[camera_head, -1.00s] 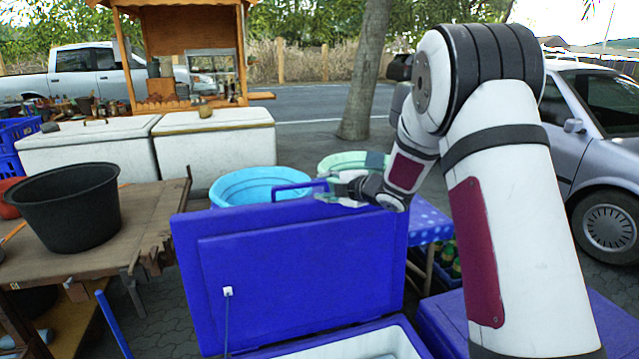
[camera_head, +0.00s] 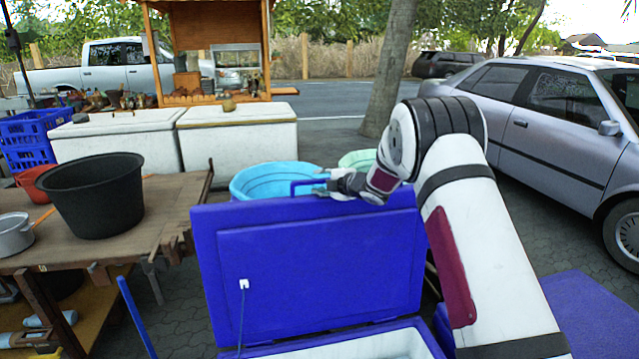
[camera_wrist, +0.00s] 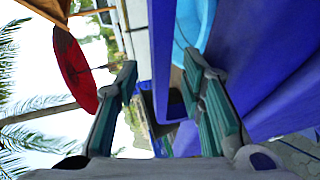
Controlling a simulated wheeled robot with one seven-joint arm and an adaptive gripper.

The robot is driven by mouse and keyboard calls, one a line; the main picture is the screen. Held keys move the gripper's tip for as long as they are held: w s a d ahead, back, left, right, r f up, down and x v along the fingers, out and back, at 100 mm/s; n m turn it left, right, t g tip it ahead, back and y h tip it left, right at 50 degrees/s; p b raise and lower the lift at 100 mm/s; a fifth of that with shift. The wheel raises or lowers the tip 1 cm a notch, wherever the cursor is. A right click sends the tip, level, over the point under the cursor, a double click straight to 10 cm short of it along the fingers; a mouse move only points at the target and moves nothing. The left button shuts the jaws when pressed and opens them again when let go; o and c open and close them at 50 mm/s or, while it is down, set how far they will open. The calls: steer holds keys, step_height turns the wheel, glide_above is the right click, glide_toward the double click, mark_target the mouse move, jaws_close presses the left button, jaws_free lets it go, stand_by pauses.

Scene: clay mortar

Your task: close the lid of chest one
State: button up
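The blue chest has its lid (camera_head: 320,265) standing upright and open, with the pale inner rim (camera_head: 385,345) of the box showing at the bottom edge. A blue handle loop (camera_head: 293,187) rises from the lid's top edge. My gripper (camera_head: 320,187) is at the top edge by this handle, with its fingers pointing left. In the wrist view my gripper (camera_wrist: 165,78) has its two fingers apart. A blue surface (camera_wrist: 275,70) fills the right of that view, and a blue bar (camera_wrist: 162,50) shows between the fingers. Contact with the handle cannot be told.
A wooden table (camera_head: 165,205) with a black tub (camera_head: 95,195) stands left of the chest. A light blue basin (camera_head: 265,180) is behind the lid. Another blue chest top (camera_head: 590,310) is at the right. White chests (camera_head: 240,135) stand farther back.

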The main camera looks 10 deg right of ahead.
steer(key=shift+w+a+f, duration=0.15)
steer(key=shift+w+a, duration=0.05)
steer(key=shift+w, duration=0.2)
jaws_close()
